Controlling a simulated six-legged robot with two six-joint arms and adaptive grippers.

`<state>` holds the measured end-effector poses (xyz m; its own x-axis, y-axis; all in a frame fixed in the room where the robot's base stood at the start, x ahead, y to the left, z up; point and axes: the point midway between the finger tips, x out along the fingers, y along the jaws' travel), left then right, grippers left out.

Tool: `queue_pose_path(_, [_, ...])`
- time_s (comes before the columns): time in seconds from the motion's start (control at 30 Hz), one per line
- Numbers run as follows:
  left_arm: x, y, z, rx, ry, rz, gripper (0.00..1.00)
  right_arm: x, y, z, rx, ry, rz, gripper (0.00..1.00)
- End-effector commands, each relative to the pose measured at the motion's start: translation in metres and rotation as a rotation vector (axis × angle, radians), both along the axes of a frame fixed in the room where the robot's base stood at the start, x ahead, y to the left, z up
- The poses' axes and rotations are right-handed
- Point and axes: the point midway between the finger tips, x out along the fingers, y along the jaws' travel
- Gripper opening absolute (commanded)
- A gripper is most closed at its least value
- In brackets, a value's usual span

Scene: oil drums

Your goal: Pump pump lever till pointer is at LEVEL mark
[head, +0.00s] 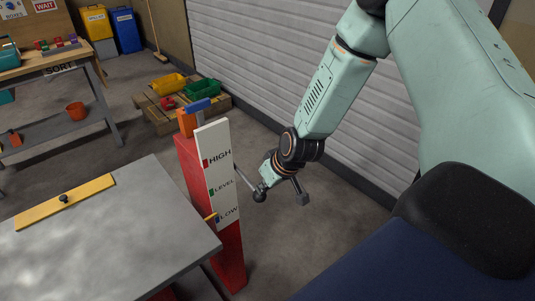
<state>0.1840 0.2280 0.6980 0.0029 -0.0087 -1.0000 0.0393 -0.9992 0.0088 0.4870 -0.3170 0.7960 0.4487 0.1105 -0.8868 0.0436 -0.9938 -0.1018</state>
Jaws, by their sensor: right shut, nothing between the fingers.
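The pump is a red post (231,257) with a white gauge board (217,170) marked HIGH, LEVEL and LOW from top to bottom. The yellow pointer (211,217) is at the board's left edge, beside the blue LOW mark and below the green LEVEL mark (211,192). My left gripper is not in view.
A grey table (125,235) with a yellow strip (65,203) stands left of the post. Behind are a pallet (165,117) with yellow and green bins, and a workbench (60,62) at the left. Floor is clear right of the post, before the shutter wall.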

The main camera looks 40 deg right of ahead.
Motion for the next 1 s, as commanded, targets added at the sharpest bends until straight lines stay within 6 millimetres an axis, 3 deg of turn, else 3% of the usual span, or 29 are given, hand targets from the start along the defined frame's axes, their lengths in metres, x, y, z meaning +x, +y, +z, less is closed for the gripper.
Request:
queue_pose_path(0.37, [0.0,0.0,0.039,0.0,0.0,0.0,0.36,0.007,0.002,0.046,-0.002,-0.006,0.0,0.0])
queue_pose_path(1.0, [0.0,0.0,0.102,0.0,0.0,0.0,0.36,-0.034,-0.005,0.097,0.001,-0.008,-0.004,0.0])
